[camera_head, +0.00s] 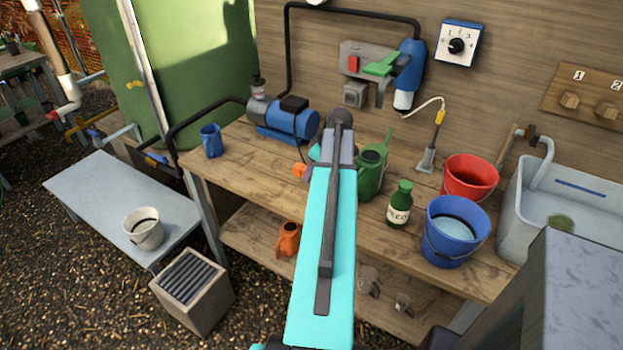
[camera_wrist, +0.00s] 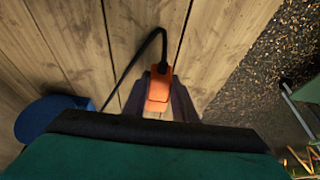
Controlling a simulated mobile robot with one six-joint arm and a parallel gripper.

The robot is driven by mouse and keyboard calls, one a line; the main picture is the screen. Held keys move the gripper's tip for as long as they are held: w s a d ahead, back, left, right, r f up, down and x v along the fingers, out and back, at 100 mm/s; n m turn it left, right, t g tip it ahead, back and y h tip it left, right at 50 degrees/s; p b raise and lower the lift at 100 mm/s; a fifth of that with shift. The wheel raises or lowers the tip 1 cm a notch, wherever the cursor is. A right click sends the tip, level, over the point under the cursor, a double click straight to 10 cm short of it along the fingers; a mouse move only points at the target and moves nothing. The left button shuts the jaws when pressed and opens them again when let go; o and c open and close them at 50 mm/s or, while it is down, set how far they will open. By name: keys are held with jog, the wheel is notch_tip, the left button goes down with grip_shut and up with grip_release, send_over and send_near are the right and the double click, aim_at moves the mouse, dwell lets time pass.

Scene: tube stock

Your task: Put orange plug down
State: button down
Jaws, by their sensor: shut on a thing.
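The orange plug (camera_wrist: 158,88) shows in the wrist view between the two dark fingers of my gripper (camera_wrist: 159,95), which is shut on it. A black cable runs from the plug and curves off to the left. In the head view the orange plug (camera_head: 300,171) shows just left of my cyan arm, over the wooden workbench (camera_head: 235,170). My gripper itself is mostly hidden behind the arm there. I cannot tell whether the plug touches the bench top.
A blue pump (camera_head: 290,122) stands behind the plug, with a blue cup (camera_head: 211,140) to the left. A green watering can (camera_head: 371,172), a green bottle (camera_head: 399,205), a red bucket (camera_head: 470,180) and a blue bucket (camera_head: 453,245) stand to the right. Bare bench lies left of the plug.

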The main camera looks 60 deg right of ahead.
jog(key=shift+f+p, duration=0.6)
jog(key=shift+f, duration=1.15)
jog(key=shift+f, duration=0.1)
jog(key=c, duration=1.5)
grip_release()
jog(key=shift+o, duration=0.2)
jog(key=shift+r, duration=0.2)
jog(key=b+v, duration=0.2)
jog(key=v, duration=1)
jog(key=shift+w+a+f, duration=0.1)
